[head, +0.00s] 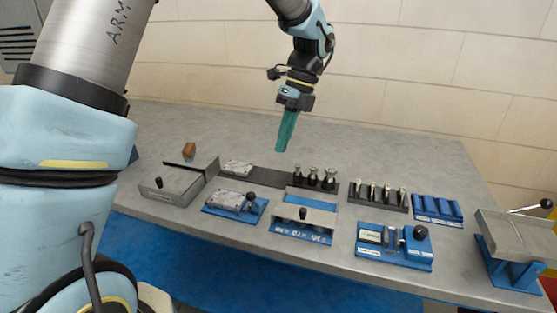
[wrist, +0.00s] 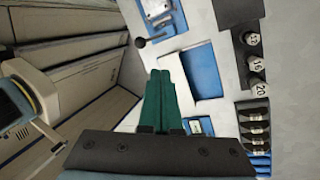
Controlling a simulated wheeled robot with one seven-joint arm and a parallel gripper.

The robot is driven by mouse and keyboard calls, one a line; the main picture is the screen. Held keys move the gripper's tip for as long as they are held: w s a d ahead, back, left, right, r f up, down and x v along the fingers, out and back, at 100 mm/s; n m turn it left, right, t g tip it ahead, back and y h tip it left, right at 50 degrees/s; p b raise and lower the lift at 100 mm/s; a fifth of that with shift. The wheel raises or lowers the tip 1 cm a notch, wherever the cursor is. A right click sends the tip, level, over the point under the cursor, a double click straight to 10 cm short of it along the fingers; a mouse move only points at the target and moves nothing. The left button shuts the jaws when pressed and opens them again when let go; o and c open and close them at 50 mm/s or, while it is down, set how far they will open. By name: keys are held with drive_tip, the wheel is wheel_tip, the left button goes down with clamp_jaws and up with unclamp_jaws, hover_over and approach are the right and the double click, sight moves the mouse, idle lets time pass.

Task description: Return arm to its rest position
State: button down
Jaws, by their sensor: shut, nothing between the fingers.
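My gripper (head: 284,143) hangs above the grey bench (head: 250,131), fingers pointing down, clear of the fixtures below it. Its green fingers are together with nothing between them. In the wrist view the fingers (wrist: 160,100) also show closed, over part of the bench with a blue recess. My arm comes in from the upper middle of the head view, and its thick lower links fill the left side.
Along the bench stand a grey box fixture (head: 172,184), a blue clamp fixture (head: 235,202), a dark holder with several cylinders (head: 315,180), a blue gauge unit (head: 394,246) and a tilted grey plate on a blue stand (head: 517,240). The bench's back is clear.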

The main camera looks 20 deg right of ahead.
drive_tip(key=w+a+f+n+h, duration=0.1)
drive_tip(key=w+a+n+h, duration=0.25)
drive_tip(key=a+n, duration=1.45)
drive_tip(key=s+a+f+n+t, duration=0.2)
drive_tip(key=s+a+n, duration=0.2)
drive_tip(key=a+n, duration=0.9)
drive_tip(key=shift+a+t+h, duration=0.3)
drive_tip(key=shift+a+h, duration=0.05)
drive_tip(key=shift+a, duration=0.7)
